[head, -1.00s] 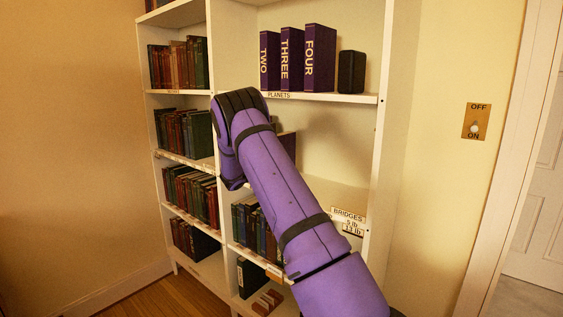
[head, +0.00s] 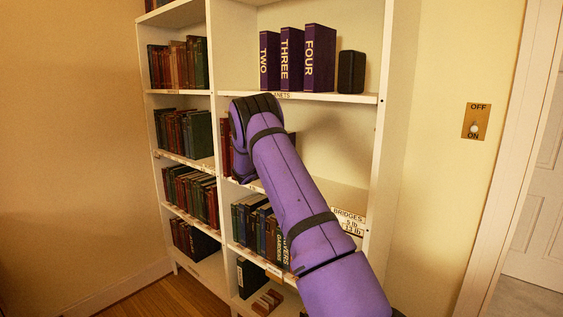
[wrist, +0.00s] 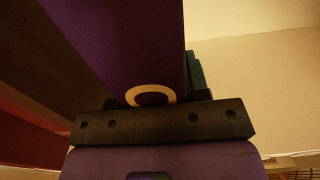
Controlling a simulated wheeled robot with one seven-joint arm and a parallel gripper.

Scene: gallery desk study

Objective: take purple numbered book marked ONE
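A purple book (wrist: 125,40) fills the upper middle of the wrist view, very close up. A gold round letter, like an O, shows low on its spine; the rest of the word is hidden. My gripper (wrist: 160,122) shows there as a dark bar right below the letter. In the head view my purple arm reaches to the middle shelf and hides the gripper and most of what stands there. Purple books TWO (head: 264,62), THREE (head: 291,60) and FOUR (head: 319,58) stand on the shelf above.
A dark box-like object (head: 351,72) stands right of FOUR, with bare shelf board around it. Red books (head: 226,135) stand left of my wrist on the middle shelf. The bookcase's right side panel (head: 382,130) is near my arm.

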